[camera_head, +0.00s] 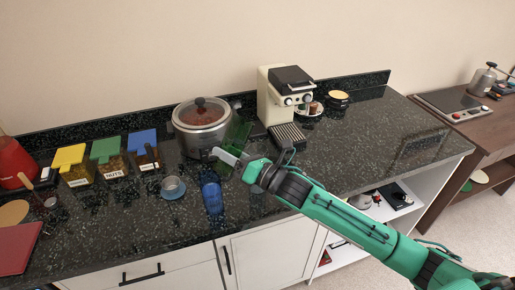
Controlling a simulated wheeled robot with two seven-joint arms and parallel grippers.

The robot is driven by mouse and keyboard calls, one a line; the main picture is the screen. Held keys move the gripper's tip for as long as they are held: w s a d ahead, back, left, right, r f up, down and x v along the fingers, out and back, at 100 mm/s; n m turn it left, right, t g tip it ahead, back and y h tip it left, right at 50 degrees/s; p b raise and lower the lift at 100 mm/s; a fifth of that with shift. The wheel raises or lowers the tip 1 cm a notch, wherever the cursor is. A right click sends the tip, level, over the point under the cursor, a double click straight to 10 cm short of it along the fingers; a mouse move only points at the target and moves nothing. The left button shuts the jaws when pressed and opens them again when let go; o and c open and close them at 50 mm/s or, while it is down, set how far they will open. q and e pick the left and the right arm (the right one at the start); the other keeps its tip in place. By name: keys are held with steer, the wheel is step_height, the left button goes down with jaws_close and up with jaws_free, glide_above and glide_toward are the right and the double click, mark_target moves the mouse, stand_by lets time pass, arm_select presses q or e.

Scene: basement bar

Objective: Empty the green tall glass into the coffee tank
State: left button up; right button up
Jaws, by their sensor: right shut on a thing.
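My right arm comes in from the lower right, and its gripper (226,155) is shut on the green tall glass (240,131). The glass is translucent and stands out between the steel pot and the coffee machine, partly hidden by the gripper. Whether it is lifted and what is in it I cannot tell. The cream coffee machine (272,104) stands at the back of the counter, right of the glass. No separate coffee tank can be made out clearly. My left gripper is not in view.
A steel pot with a glass lid (200,122) stands left of the glass. A blue glass (212,194) and a small cup on a blue saucer (173,188) are in front. Lidded containers (107,158) line the left. The counter's right part (385,130) is mostly clear.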

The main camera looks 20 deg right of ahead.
mark_target(224, 146)
steer(key=n+p, duration=0.1)
steer(key=r+n, duration=0.1)
steer(key=shift+s+a+r+n+g+p, duration=0.1)
steer(key=shift+s+a+n+g+p, duration=0.1)
steer(key=shift+a+n+g+p, duration=0.2)
steer(key=n, duration=0.1)
steer(key=f+n+p, duration=0.1)
steer(key=shift+a+n+g, duration=0.15)
steer(key=shift+n+g, duration=0.15)
steer(key=shift+r+n+p, duration=0.25)
steer(key=shift+n+p, duration=0.05)
steer(key=shift+p, duration=0.2)
steer(key=shift+s+n+p, duration=0.1)
steer(key=shift+n+p, duration=0.5)
steer(key=shift+p, duration=0.1)
step_height(224, 146, up, 6)
steer(key=p, duration=0.6)
steer(key=shift+a+r, duration=0.1)
